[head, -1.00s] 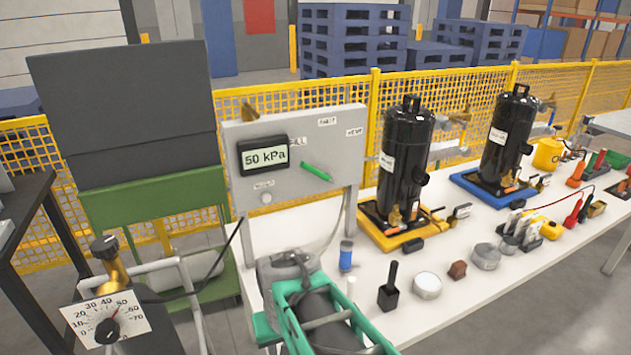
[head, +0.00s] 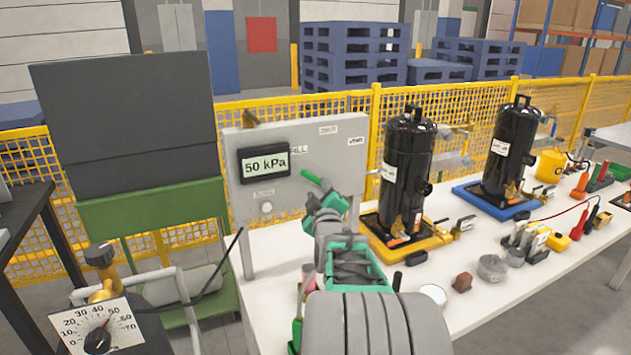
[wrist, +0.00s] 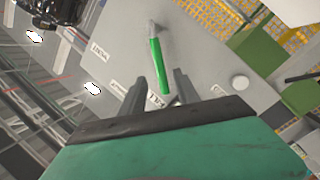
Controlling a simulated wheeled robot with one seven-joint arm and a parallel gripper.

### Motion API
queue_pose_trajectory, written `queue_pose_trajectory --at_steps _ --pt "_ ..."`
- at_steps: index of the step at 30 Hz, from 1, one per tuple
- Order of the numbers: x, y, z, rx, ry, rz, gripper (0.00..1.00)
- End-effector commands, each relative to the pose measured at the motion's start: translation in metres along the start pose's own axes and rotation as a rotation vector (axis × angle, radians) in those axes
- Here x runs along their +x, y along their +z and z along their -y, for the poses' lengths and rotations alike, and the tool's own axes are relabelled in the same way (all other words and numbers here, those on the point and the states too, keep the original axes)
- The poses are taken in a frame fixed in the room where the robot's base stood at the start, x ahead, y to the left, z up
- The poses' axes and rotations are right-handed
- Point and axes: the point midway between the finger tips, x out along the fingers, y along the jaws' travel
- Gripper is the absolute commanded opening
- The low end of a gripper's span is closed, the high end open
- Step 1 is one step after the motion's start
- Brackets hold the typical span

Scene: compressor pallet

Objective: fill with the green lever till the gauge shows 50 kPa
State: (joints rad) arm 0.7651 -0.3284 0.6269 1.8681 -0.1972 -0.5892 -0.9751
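The green lever (head: 313,180) is on the front of the grey panel (head: 350,135), slanting down to the right; its lower end is partly hidden by my gripper. The digital gauge (head: 264,165) left of the lever reads 50 kPa. My gripper (head: 326,199) is at the lever's lower end. In the wrist view the two dark fingers of my gripper (wrist: 160,78) stand apart, with the green lever (wrist: 158,65) showing between them. Gaps show on both sides of it; whether a finger touches it I cannot tell.
Two black tanks stand on the white table (head: 510,290), on a yellow tray (head: 432,240) and a blue tray (head: 478,203). Small tools and tins lie in front. A yellow mesh fence (head: 275,120) runs behind.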

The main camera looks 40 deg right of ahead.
Motion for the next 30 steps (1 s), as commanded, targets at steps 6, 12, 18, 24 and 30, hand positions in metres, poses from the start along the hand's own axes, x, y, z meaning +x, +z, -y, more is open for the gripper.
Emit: queue_pose_trajectory --at_steps 6,12,18,24,30 --pt "0.04 -0.001 0.0 0.002 -0.003 0.001 0.38" --pt "0.067 0.0 0.0 0.004 -0.002 0.001 0.38" --pt "0.071 0.0 0.001 0.004 -0.002 0.001 0.38" --pt "0.071 0.0 0.001 0.004 -0.002 0.001 0.29" --pt "0.071 0.0 0.001 0.004 -0.002 0.001 0.12"
